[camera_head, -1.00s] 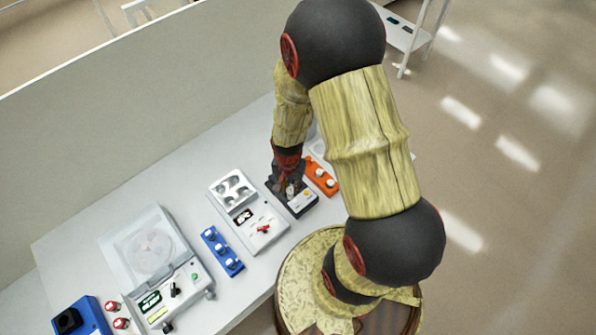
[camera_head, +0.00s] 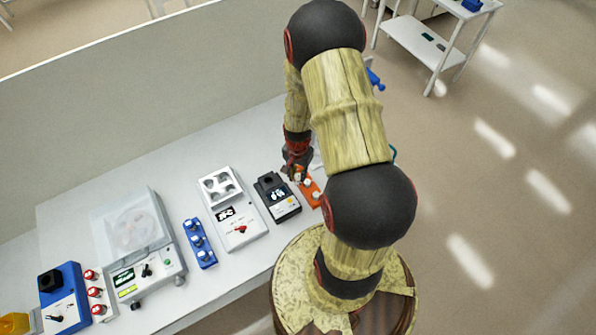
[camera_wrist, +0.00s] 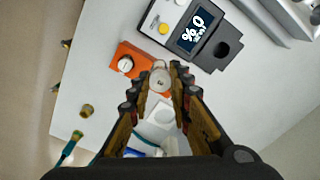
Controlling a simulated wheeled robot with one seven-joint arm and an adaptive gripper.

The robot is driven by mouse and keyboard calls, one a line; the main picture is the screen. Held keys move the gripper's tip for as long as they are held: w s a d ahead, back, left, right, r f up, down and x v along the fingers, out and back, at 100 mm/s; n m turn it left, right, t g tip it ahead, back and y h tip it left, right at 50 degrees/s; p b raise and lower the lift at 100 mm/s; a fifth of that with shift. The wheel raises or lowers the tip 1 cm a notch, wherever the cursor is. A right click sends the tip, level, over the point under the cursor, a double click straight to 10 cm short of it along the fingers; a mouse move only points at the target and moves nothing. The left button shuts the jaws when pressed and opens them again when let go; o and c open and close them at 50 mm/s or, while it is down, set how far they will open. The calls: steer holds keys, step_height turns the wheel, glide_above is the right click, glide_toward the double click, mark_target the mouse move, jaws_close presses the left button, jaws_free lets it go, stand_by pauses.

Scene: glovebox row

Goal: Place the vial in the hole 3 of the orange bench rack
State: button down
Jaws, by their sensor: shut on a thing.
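The orange bench rack (camera_head: 311,189) stands near the right end of the bench, with white-capped vials in it. In the wrist view the rack (camera_wrist: 118,57) shows one white-capped vial (camera_wrist: 125,64) to the left of my fingers. My gripper (camera_wrist: 160,76) is shut on a vial with a pale round cap (camera_wrist: 160,81), seen from above. The held vial is over or at the rack's end nearest my fingers; its lower part is hidden, so I cannot tell whether it is in a hole. In the head view my gripper (camera_head: 298,170) is at the rack's far end.
A dark device with a lit display (camera_head: 277,197) stands close left of the rack. Further left are a white device (camera_head: 232,208), a blue rack (camera_head: 199,243) and a balance (camera_head: 140,245). A white item (camera_wrist: 162,118) lies below my fingers in the wrist view.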

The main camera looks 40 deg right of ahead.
steer(key=shift+w+d+f+b, duration=1.05)
steer(key=shift+d+f+b, duration=0.05)
steer(key=shift+f, duration=0.7)
steer(key=shift+w+d+f+b, duration=1.1)
steer(key=shift+d+f+b, duration=0.05)
steer(key=shift+f, duration=0.7)
steer(key=shift+w+d+f+b, duration=1.05)
steer(key=shift+d+f+b, duration=0.05)
steer(key=shift+f, duration=0.7)
steer(key=shift+f, duration=0.2)
steer(key=c, duration=1.7)
jaws_free()
steer(key=shift+o, duration=0.3)
